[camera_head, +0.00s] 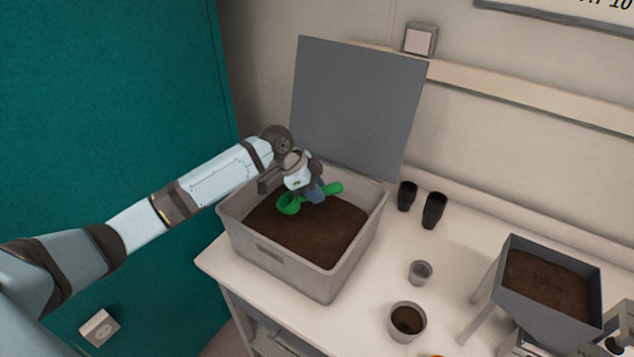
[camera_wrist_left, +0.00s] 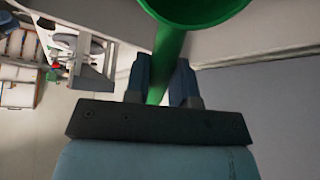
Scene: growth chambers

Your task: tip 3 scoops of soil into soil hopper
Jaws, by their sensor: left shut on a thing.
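A green scoop (camera_head: 289,204) is held by my left gripper (camera_head: 316,192) just above the soil in the grey soil bin (camera_head: 349,258). In the left wrist view the gripper's two blue fingers (camera_wrist_left: 160,82) are shut on the handle of the green scoop (camera_wrist_left: 196,8), with the round cup beyond them. I cannot tell whether the cup holds soil. The soil hopper (camera_head: 494,285) stands at the right on legs and has brown soil in it. My right gripper is not in view.
The bin's grey lid (camera_head: 357,105) stands open behind it. Two black pots (camera_head: 434,210), a small grey cup (camera_head: 420,272) and a grey pot with soil (camera_head: 407,320) stand on the white bench (camera_head: 355,318) between bin and hopper.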

